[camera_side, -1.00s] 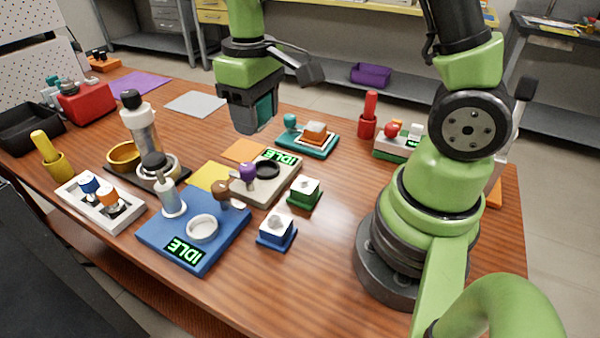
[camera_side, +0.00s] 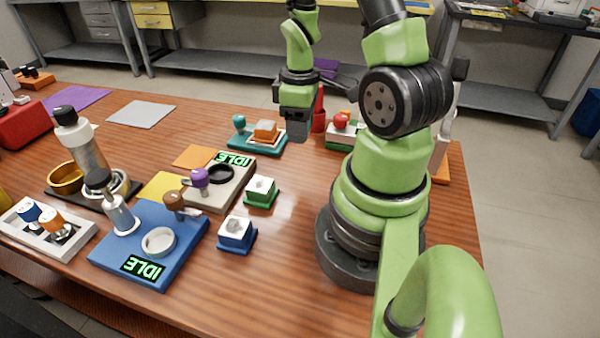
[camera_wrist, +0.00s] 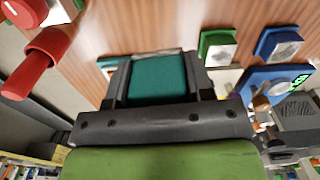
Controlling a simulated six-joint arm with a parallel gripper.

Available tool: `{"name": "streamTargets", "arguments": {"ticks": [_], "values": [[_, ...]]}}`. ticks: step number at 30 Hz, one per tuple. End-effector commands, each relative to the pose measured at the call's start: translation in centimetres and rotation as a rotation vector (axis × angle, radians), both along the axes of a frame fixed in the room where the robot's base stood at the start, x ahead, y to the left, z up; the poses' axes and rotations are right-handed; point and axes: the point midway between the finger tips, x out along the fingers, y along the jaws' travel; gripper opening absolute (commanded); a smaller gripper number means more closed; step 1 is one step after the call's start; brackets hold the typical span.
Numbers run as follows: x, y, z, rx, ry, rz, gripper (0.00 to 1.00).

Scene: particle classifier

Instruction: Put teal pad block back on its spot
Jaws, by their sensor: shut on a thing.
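My gripper (camera_side: 296,128) is above the table, near the teal-based tray, with its fingers pointing down. In the wrist view, my gripper (camera_wrist: 158,85) is shut on the teal pad block (camera_wrist: 157,78), whose flat teal face shows between the jaws. In the side view the block is mostly hidden by the gripper. The teal-based tray (camera_side: 240,146) carries an orange-and-white block (camera_side: 265,131) and a teal knob (camera_side: 239,122). I cannot tell which place is the teal block's spot.
A red-handled tool (camera_side: 319,110) and a green-based unit with a red knob (camera_side: 341,130) stand to the right. Green-based (camera_side: 262,190) and blue-based (camera_side: 237,234) blocks stand nearer. The blue IDLE station (camera_side: 185,240) is front left. Bare table lies at front centre.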

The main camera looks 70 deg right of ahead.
Motion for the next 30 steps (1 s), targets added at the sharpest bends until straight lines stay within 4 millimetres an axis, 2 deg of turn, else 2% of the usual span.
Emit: {"name": "streamTargets", "arguments": {"ticks": [5, 13, 19, 26, 30], "values": [[0.0, 0.0, -0.5, 0.002, 0.001, 0.0, 0.18], [0.0, 0.1, -4.6, 0.004, 0.004, 0.002, 0.18], [0.0, 0.1, -6.1, 0.004, 0.001, -0.001, 0.18], [0.0, 0.1, -9.0, 0.004, 0.001, 0.0, 0.18], [0.1, 0.0, -9.6, 0.001, -0.001, -0.001, 0.18]]}}
